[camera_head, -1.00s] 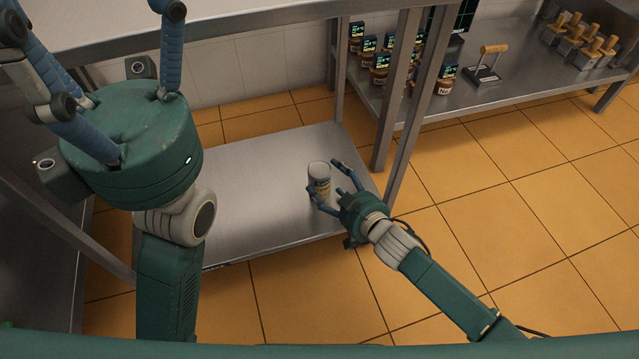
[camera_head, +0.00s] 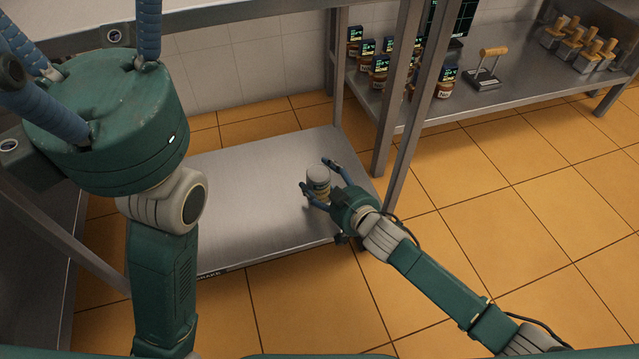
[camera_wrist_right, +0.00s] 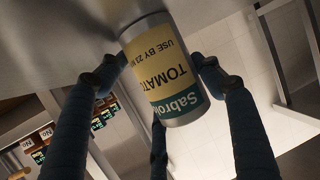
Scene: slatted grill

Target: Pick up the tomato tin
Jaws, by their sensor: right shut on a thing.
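The tomato tin (camera_head: 318,176) is a small silver can with a cream and green label. It is upright at the right part of the low steel shelf (camera_head: 250,205). My right gripper (camera_head: 314,174) has its blue fingers closed around the tin's sides. In the right wrist view the tin (camera_wrist_right: 170,75) appears upside down between the fingers (camera_wrist_right: 158,65), with "TOMAT" legible. I cannot tell whether its base touches the shelf. My left gripper (camera_head: 75,60) is large at the upper left, its fingers spread and empty, with tips partly out of frame.
A steel post (camera_head: 400,110) stands just right of the tin. A low shelf (camera_head: 520,95) at the upper right holds several labelled jars (camera_head: 380,72), a wooden-handled press (camera_head: 488,65) and more handled tools (camera_head: 580,40). Orange floor tiles (camera_head: 530,210) lie clear at the right.

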